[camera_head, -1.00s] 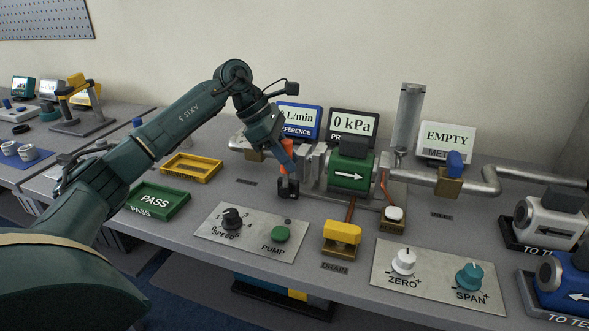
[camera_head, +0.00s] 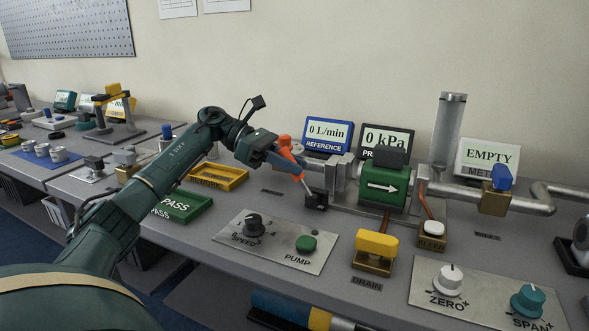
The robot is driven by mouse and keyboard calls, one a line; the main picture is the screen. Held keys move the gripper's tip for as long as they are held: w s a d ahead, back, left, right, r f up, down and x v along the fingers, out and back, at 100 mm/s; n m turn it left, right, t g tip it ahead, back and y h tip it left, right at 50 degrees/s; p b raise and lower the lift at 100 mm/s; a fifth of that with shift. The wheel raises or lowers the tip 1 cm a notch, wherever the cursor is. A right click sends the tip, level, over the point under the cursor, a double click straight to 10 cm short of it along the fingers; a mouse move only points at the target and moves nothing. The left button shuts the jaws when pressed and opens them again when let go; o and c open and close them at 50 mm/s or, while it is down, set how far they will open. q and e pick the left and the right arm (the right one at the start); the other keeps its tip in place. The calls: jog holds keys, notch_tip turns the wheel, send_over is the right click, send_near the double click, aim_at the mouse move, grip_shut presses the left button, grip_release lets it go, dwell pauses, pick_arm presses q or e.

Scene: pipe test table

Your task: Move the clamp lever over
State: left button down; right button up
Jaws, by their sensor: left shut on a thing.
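The clamp lever (camera_head: 289,151) has an orange-red grip and a thin metal rod. The rod runs down to a small black base (camera_head: 316,199) in front of the grey clamp blocks (camera_head: 343,176). The lever leans to the left from its base. My left gripper (camera_head: 283,160) is shut on the lever's orange grip, and its blue-grey finger hides part of the grip. A green meter body (camera_head: 383,187) with a white arrow sits just right of the clamp blocks. My right gripper is out of view.
The speed and pump panel (camera_head: 274,243) lies in front of the lever. A yellow drain valve (camera_head: 376,245) stands to the right. A yellow tray (camera_head: 218,178) and green PASS tray (camera_head: 181,206) are at left. Displays (camera_head: 328,133) stand behind the pipe.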

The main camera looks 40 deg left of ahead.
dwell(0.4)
pick_arm(q)
jog(key=c, duration=1.2)
grip_release()
jog(key=shift+c, duration=0.2)
jog(key=p+v, duration=0.1)
jog(key=v, duration=1.2)
jog(key=shift+p, duration=0.35)
jog(key=shift+a, duration=0.1)
